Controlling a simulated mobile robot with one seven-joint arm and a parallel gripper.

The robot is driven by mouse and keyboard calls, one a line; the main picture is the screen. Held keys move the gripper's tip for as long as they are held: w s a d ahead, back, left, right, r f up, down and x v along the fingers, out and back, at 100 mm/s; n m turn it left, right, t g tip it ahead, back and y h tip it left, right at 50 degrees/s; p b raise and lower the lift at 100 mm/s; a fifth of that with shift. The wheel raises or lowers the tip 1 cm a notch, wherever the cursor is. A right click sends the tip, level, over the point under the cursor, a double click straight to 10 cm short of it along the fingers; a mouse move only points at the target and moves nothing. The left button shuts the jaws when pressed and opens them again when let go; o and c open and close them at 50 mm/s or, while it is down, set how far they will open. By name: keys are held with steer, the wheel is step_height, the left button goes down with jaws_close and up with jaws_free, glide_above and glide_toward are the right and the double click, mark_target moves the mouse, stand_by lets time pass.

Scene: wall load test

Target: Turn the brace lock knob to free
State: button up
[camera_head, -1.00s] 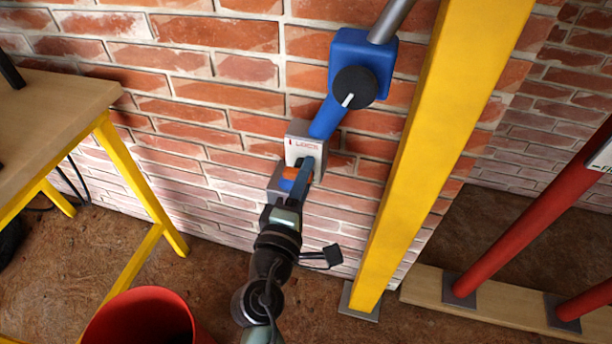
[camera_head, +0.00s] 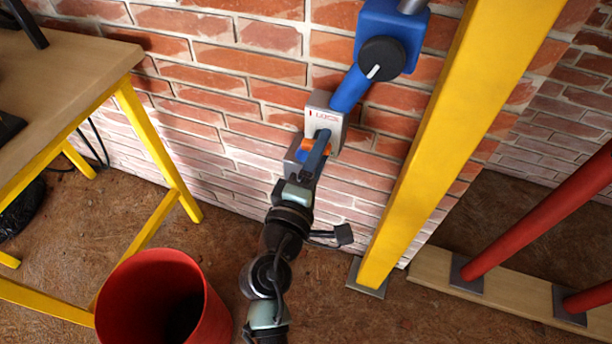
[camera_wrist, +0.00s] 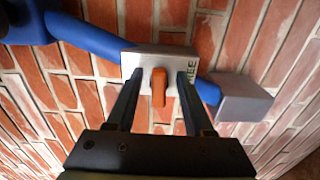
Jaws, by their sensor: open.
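The brace lock knob is a small orange bar (camera_wrist: 158,88) on a grey box (camera_wrist: 146,62) on the brick wall. In the wrist view the bar stands upright in the picture, and "FREE" shows on the box to its right. In the head view the orange knob (camera_head: 307,146) is partly hidden by my fingers, and the grey box (camera_head: 322,106) shows lettering like "LOCK" with a red mark. My gripper (camera_head: 320,143) is open, with one finger on each side of the knob. In the wrist view my gripper (camera_wrist: 160,78) shows gaps between the knob and both fingers.
A blue brace (camera_head: 350,90) runs from the grey box to a blue housing with a black dial (camera_head: 382,58). A yellow post (camera_head: 440,140) stands to the right. A red bucket (camera_head: 155,275) and a yellow-legged table (camera_head: 80,60) are to the left.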

steer(key=v, duration=1.2)
steer(key=shift+r+p, duration=0.1)
steer(key=shift+p, duration=0.3)
steer(key=shift+n, duration=0.5)
steer(key=p+x, duration=0.1)
steer(key=x, duration=0.3)
steer(key=p+x, duration=0.1)
steer(key=x, duration=0.3)
steer(key=a+p+x, duration=0.1)
steer(key=x, duration=0.4)
steer(key=shift+w, duration=0.25)
jaws_close()
